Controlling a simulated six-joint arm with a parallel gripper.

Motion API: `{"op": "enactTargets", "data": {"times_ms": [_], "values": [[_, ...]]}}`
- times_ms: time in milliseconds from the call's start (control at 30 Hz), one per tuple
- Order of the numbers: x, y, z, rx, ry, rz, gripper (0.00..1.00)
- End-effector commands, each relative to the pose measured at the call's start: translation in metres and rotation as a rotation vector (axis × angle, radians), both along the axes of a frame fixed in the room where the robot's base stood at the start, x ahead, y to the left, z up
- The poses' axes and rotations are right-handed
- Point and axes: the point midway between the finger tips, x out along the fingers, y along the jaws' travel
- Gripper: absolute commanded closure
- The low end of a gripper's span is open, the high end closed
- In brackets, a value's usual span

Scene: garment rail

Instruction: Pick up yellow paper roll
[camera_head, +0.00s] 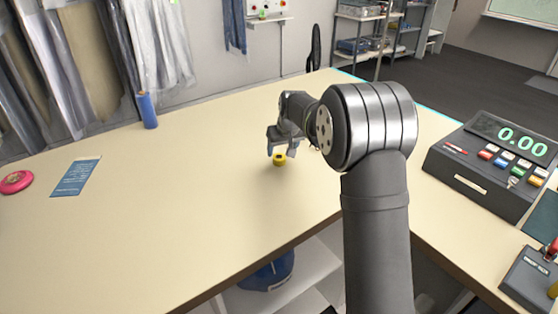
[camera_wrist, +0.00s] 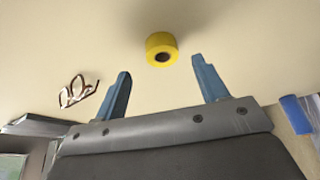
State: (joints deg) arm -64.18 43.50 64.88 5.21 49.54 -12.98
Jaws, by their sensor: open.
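The yellow paper roll (camera_head: 279,159) stands on the beige counter (camera_head: 190,190), just below my gripper (camera_head: 282,146) in the head view. In the wrist view the roll (camera_wrist: 161,47) shows its round side and a dark core hole. It lies beyond the fingertips, between the lines of the two blue fingers and nearer the right one. My gripper (camera_wrist: 160,80) is open, its fingers wide apart with nothing between them. I cannot tell the exact height of the fingertips above the counter.
A blue roll (camera_head: 147,110) stands at the counter's back left. A blue card (camera_head: 75,177) and a pink round object (camera_head: 16,182) lie at left. A cash register (camera_head: 490,165) stands at right. Glasses (camera_wrist: 76,92) show in the wrist view.

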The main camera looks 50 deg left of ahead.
Motion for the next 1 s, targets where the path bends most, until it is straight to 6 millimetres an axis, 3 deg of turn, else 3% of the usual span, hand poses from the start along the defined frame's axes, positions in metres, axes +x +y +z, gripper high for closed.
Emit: {"op": "enactTargets", "data": {"times_ms": [400,600,633,867,1000], "values": [[0.002,0.019,-0.046,0.001,-0.001,0.000,0.33],[0.003,0.020,-0.046,0.002,-0.001,0.000,0.33],[0.003,0.020,-0.046,0.002,-0.001,0.000,0.35],[0.003,0.020,-0.046,0.002,-0.001,0.000,0.81],[0.003,0.020,-0.046,0.002,-0.001,0.000,0.82]]}}
